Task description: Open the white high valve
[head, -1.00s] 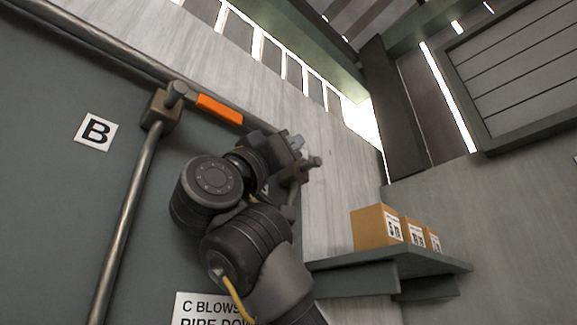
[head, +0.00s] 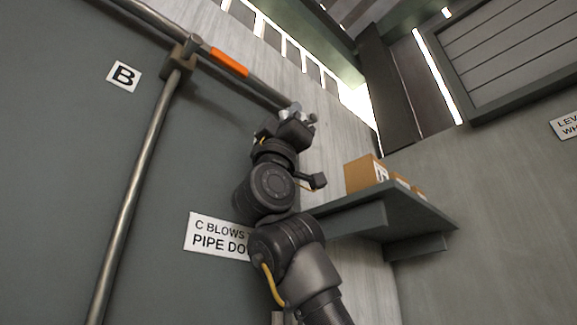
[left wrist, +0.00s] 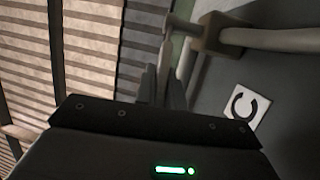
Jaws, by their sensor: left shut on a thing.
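My left gripper (head: 299,112) is raised at the wall, at the right end of the upper pipe. The left wrist view shows its fingers (left wrist: 164,88) shut on a thin pale lever (left wrist: 167,48), beside a brownish valve block (left wrist: 222,32) and its round stem. A white sign with a black C (left wrist: 242,104) is just below that block. In the head view the gripper hides most of this valve, so I cannot tell the lever's full length or angle. My right gripper is not in view.
Another valve (head: 178,62) with an orange lever (head: 222,62) is at the left, near a B sign (head: 124,76). A vertical pipe (head: 137,190) runs down from it. A wall shelf (head: 400,212) with cardboard boxes (head: 362,174) stands right of my arm.

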